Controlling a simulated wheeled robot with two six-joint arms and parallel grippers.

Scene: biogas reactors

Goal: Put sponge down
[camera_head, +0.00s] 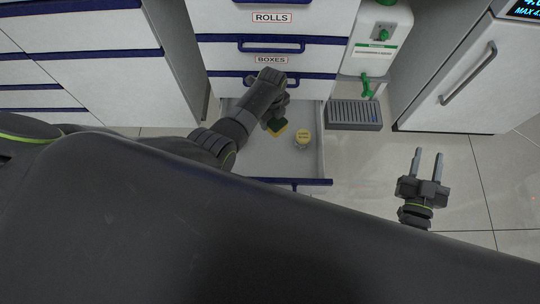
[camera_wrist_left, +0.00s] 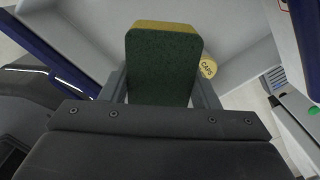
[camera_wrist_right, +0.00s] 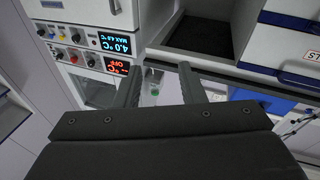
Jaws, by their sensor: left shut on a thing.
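A sponge with a dark green face and a yellow side (camera_wrist_left: 163,62) is between the fingers of my left gripper (camera_wrist_left: 160,95) in the left wrist view. The left gripper is shut on it. In the head view the sponge (camera_head: 277,126) shows over the open bottom drawer (camera_head: 262,160), next to a round container with a yellow lid marked CAPS (camera_head: 302,138). I cannot tell whether the sponge touches the drawer floor. My right gripper (camera_head: 428,165) is open and empty over the floor at the right.
Drawers labelled ROLLS (camera_head: 272,17) and BOXES (camera_head: 271,59) are above the open drawer and closed. A grey grated tray (camera_head: 353,115) lies right of it, below a white dispenser with green parts (camera_head: 374,50). A white appliance (camera_head: 460,85) stands at the right. The drawer's front part is clear.

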